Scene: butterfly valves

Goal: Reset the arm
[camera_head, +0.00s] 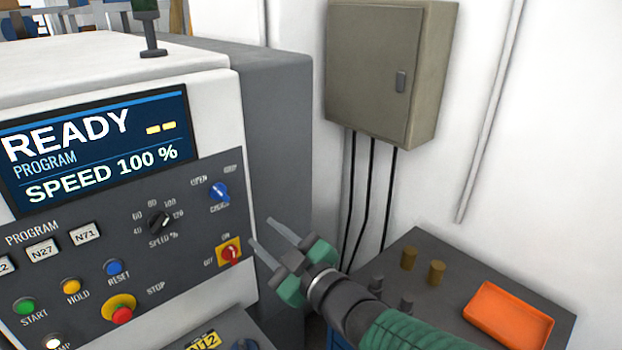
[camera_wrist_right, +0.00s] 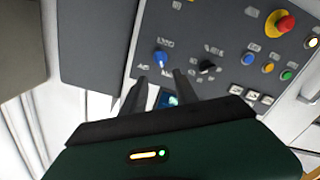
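My right gripper (camera_head: 270,240) is in front of the right edge of a machine control panel (camera_head: 190,262). Its two grey fingers are spread apart with nothing between them. In the right wrist view the fingers (camera_wrist_right: 160,90) also stand apart, pointing toward the panel. A blue selector knob (camera_head: 219,191) sits above and left of the fingertips. A red knob on a yellow plate (camera_head: 229,252) is just left of the fingers; I cannot tell the exact gap. The blue knob also shows in the wrist view (camera_wrist_right: 160,58). My left gripper is not in view.
The screen (camera_head: 95,150) reads READY and SPEED 100 %. A red stop button (camera_head: 121,315) and other buttons are at lower left. A dark bench (camera_head: 440,325) with an orange tray (camera_head: 508,315) and small cylinders is at right. A grey cabinet (camera_head: 375,70) hangs on the wall.

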